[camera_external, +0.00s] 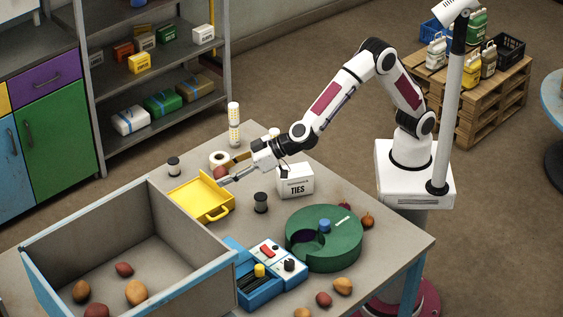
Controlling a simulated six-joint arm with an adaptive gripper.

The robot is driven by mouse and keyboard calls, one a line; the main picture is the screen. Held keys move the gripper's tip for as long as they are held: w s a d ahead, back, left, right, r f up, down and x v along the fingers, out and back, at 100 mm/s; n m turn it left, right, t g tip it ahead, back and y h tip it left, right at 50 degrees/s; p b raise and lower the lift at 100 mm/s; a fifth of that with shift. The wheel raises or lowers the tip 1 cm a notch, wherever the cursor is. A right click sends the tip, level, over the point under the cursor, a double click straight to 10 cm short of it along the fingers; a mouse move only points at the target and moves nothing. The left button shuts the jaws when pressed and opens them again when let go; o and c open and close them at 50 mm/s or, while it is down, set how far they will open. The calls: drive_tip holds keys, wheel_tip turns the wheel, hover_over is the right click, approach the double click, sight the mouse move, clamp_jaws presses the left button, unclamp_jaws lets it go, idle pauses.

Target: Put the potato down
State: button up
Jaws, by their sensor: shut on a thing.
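My gripper (224,177) is shut on a reddish-brown potato (220,172). It holds the potato at the far right edge of a yellow tray (205,207) with a handle. The fingers partly hide the potato, and I cannot tell whether it touches the tray.
A large grey bin (190,222) with several potatoes stands at the front left. A green round container (324,250), a blue box (262,290), dark spools (261,203), a tape roll (220,158) and a TIES box (295,182) stand around the tray. Loose vegetables (343,286) lie near the table's front edge.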

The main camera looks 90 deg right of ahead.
wheel_tip(320, 180, down, 6)
idle(0.6)
drive_tip(key=shift+f, duration=0.15)
drive_tip(key=shift+f, duration=1.85)
drive_tip(key=shift+f, duration=0.25)
drive_tip(key=o, duration=1.1)
drive_tip(key=shift+o, duration=0.2)
drive_tip(key=shift+s+r, duration=0.1)
drive_tip(key=shift+r, duration=0.25)
drive_tip(key=v, duration=1.1)
drive_tip(key=shift+s+r, duration=0.15)
drive_tip(key=shift+s, duration=0.2)
